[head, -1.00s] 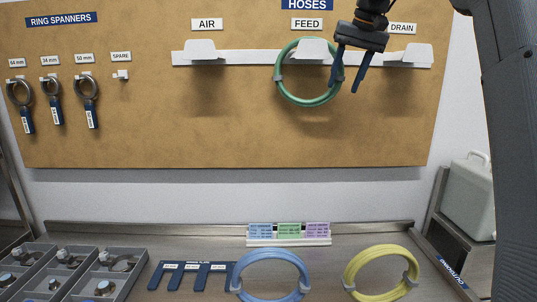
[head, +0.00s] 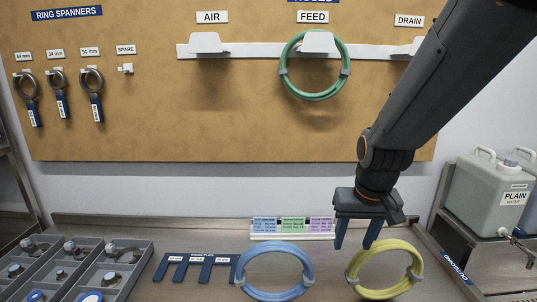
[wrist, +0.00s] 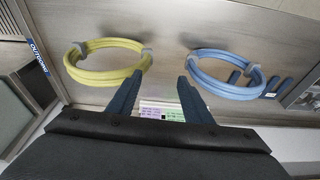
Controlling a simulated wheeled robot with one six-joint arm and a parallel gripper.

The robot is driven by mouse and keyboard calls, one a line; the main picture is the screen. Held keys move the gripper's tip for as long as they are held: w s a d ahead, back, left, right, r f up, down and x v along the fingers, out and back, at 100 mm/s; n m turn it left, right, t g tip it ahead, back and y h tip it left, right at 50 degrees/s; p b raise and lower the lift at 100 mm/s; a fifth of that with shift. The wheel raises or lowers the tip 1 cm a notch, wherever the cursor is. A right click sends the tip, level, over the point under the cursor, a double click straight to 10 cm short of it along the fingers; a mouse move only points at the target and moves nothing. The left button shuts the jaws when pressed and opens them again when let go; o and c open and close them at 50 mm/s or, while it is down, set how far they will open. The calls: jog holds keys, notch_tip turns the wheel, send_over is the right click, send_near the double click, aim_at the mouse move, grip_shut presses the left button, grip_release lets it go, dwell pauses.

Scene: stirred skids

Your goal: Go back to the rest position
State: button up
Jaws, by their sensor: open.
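My gripper (head: 357,232) is open and empty, pointing down over the back of the bench. Its fingers hang between the blue hose coil (head: 274,270) and the yellow hose coil (head: 385,269), nearer the yellow one. In the wrist view the open fingers (wrist: 152,97) have the yellow coil (wrist: 107,62) on the left and the blue coil (wrist: 224,75) on the right. I cannot tell whether a finger touches the yellow coil. A green hose coil (head: 315,65) hangs on the FEED hook of the board.
The AIR hook (head: 205,43) is bare. The DRAIN hook is partly hidden by my arm. Coloured cards (head: 292,226) stand at the bench back. A blue spanner rack (head: 197,270) and grey bins (head: 80,270) lie to the left. A water can (head: 490,195) stands right.

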jog(key=s+f, duration=0.4)
jog(key=s, duration=0.3)
notch_tip(320, 180, down, 10)
jog(key=g+b, duration=0.1)
jog(key=b, duration=0.7)
jog(key=shift+a, duration=0.25)
